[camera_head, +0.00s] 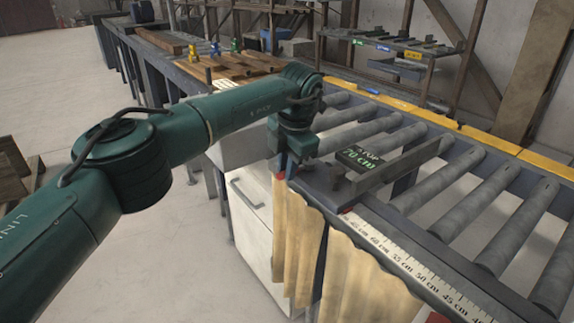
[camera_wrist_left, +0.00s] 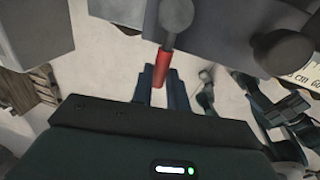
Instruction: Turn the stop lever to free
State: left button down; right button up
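The stop lever's red grip (camera_wrist_left: 160,70) shows in the left wrist view, with a grey rod and rounded end (camera_wrist_left: 174,22) beyond it. In the head view, a small red patch (camera_head: 280,176) shows below my left gripper (camera_head: 284,168). My left gripper also shows in the left wrist view (camera_wrist_left: 160,82). In the head view, the stop carriage (camera_head: 365,158) bears a dark plate with green lettering reading STOP 70 cm. My right gripper is out of view.
A roller conveyor (camera_head: 470,215) with a white centimetre scale (camera_head: 405,262) runs along the right. Tan curtain strips (camera_head: 300,235) hang below its edge. A white drawer cabinet (camera_head: 250,222) stands underneath. Wooden boards (camera_head: 235,68) lie on the bench behind. Open floor lies at left.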

pick_arm(q)
jog(key=c, duration=1.4)
grip_release()
jog(key=shift+o, duration=0.2)
notch_tip(320, 180, up, 13)
jog(key=s+d, duration=0.1)
jog(key=s, duration=0.1)
jog(key=shift+d, duration=0.35)
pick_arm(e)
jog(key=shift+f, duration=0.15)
